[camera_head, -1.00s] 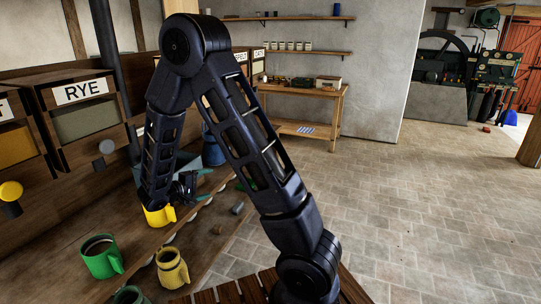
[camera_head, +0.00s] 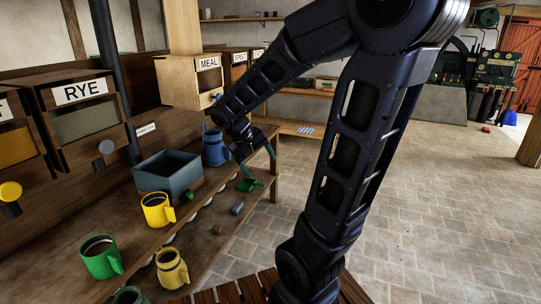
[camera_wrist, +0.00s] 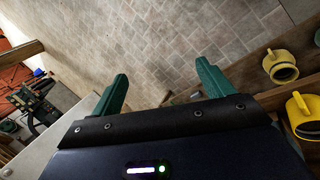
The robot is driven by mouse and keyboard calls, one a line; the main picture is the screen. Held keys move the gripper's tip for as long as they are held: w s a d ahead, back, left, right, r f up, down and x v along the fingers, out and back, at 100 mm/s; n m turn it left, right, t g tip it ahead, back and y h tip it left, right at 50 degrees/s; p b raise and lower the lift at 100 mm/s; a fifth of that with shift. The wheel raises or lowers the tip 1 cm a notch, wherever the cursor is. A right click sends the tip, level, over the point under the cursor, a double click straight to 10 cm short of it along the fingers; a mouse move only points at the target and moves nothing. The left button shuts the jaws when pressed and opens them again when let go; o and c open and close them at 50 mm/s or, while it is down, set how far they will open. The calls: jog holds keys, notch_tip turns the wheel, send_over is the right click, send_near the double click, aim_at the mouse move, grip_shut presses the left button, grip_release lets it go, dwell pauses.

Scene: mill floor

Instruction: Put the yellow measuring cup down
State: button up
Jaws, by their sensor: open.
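The bright yellow measuring cup (camera_head: 154,213) stands upright on the wooden bench in the head view, in front of the blue-grey bin. It also shows at the right edge of the wrist view (camera_wrist: 303,116), partly cut off. My gripper (camera_head: 261,162) is up and to the right of the cup, well apart from it, near the bench's far end. In the wrist view, the two green fingers of my gripper (camera_wrist: 162,72) are spread wide with nothing between them.
The blue-grey bin (camera_head: 163,182) and a blue jug (camera_head: 214,150) stand beyond the cup. A green object (camera_head: 250,185) lies beneath my gripper. Open tiled floor is to the right.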

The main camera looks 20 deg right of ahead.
jog(key=s+r+m+t+y, duration=0.1)
jog(key=s+r+t+y, duration=0.3)
jog(key=s, duration=0.4)
jog(key=shift+s+d+r+y, duration=0.3)
jog(key=shift+r+y, duration=0.3)
jog(key=shift+r, duration=0.65)
jog(key=shift+c, duration=1.3)
